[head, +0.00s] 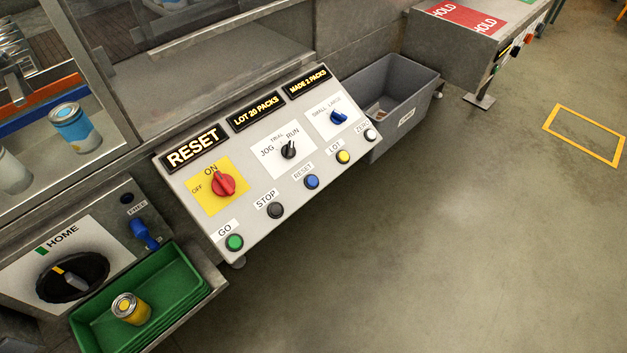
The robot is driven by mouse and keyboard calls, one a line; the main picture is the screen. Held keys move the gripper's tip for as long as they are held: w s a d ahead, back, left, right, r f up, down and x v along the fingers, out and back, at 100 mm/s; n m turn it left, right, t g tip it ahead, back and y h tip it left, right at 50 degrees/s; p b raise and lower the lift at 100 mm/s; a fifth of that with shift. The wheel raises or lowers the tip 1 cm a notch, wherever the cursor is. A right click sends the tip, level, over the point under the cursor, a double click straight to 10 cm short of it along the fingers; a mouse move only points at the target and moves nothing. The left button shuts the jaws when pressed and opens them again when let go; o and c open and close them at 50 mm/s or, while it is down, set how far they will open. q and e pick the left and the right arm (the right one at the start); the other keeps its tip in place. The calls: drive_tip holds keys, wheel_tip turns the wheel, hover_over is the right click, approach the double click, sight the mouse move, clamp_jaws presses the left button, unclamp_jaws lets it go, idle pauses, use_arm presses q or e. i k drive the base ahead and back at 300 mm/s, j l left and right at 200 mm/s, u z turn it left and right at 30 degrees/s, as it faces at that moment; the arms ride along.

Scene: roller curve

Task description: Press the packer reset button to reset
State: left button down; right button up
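The packer's sloped grey control panel (255,185) stands in the middle of the head view. The blue button (312,181) under the label RESET sits in its lower row, between the black STOP button (275,210) and the yellow LOT button (343,157). A display at the panel's upper left (194,148) reads RESET. Other displays read LOT 20 PACKS and MADE 2 PACKS. The red switch (223,184) is on a yellow plate marked OFF and ON. The black selector (289,150) is marked JOG and RUN. Neither of my grippers is in view.
A green tray (185,262) with a yellow can (130,308) is at lower left, beside a HOME handwheel (72,280). A grey bin (415,85) stands right of the panel. A bench with a red HOLD area (462,18) is behind. The floor in front is clear.

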sight(312, 182)
drive_tip(key=i+l, duration=0.15)
drive_tip(key=l, duration=0.2)
drive_tip(key=i+l, duration=0.2)
drive_tip(key=l, duration=0.15)
drive_tip(key=i+l, duration=0.15)
drive_tip(key=l, duration=0.2)
drive_tip(key=i+l, duration=0.2)
drive_tip(key=l, duration=0.15)
drive_tip(key=i+l, duration=0.15)
drive_tip(key=l, duration=0.2)
drive_tip(key=u, duration=1.5)
